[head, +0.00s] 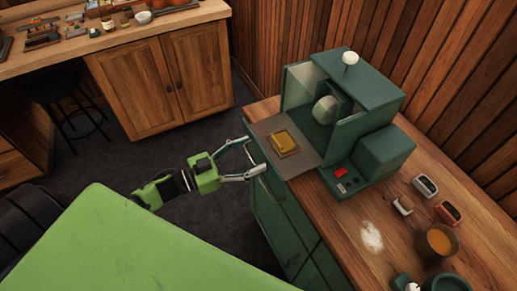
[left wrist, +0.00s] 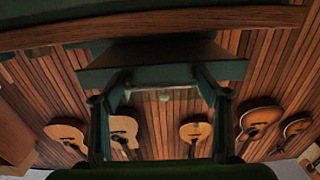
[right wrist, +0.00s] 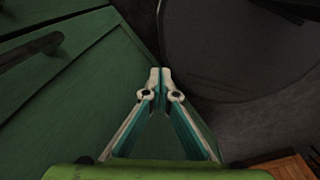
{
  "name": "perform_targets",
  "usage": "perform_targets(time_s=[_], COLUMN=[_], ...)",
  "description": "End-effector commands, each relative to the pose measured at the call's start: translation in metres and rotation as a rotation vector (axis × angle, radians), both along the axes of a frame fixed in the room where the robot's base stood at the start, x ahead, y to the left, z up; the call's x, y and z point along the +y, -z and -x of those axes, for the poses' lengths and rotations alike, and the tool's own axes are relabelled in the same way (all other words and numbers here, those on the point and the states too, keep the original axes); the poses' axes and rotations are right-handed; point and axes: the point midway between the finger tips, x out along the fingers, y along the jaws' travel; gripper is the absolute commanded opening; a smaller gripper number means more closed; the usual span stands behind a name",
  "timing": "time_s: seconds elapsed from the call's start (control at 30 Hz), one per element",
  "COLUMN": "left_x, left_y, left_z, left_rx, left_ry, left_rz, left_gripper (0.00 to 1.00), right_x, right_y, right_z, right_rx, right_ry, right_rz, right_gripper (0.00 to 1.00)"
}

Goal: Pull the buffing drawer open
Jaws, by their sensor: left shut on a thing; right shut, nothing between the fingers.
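The green buffing cabinet (head: 276,212) stands under the wooden counter, with drawer fronts on its left face. My left gripper (head: 250,161) reaches its top front near the counter edge and is shut on a drawer handle there; the fingers partly hide the handle. In the left wrist view its two fingers (left wrist: 162,105) stand on either side of a dark green part below the wooden counter edge (left wrist: 150,24). I cannot tell how far the drawer is out. My right gripper (right wrist: 159,75) is shut and empty beside green panels (right wrist: 80,95); it is not in the head view.
On the counter (head: 330,225) stand a green buffing machine (head: 371,80), a yellow block (head: 284,142) on its grey plate, and an orange-filled cup (head: 438,242). A wooden workbench (head: 165,75) and a black stool (head: 58,88) stand behind. Dark floor (head: 150,165) lies between.

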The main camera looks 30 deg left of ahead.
Motion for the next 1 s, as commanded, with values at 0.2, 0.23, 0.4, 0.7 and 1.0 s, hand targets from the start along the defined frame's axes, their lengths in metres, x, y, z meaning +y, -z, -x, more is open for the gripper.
perform_targets(time_s=[0.2, 0.23, 0.4, 0.7, 1.0], left_x=[-0.002, -0.002, -0.001, 0.012, 0.05], left_y=[0.002, 0.002, 0.001, 0.003, 0.003], left_z=[0.001, 0.001, 0.001, 0.016, 0.066], left_rx=[0.004, 0.004, 0.002, 0.005, 0.007], left_ry=[0.004, 0.004, 0.002, 0.001, 0.002], left_rz=[0.0, 0.0, 0.0, -0.003, -0.002], left_gripper=[0.3, 0.74, 0.74, 0.74, 0.74], right_x=[0.0, 0.0, 0.0, -0.001, 0.0], right_y=[0.0, 0.0, 0.0, 0.0, 0.0], right_z=[0.0, -0.001, -0.001, -0.002, -0.001], right_rx=[-0.001, -0.001, -0.001, -0.003, -0.002], right_ry=[0.0, 0.0, 0.0, -0.001, 0.0], right_rz=[0.0, 0.0, 0.0, 0.0, 0.0], right_gripper=[0.0, 0.0, 0.0, 0.0, 0.0])
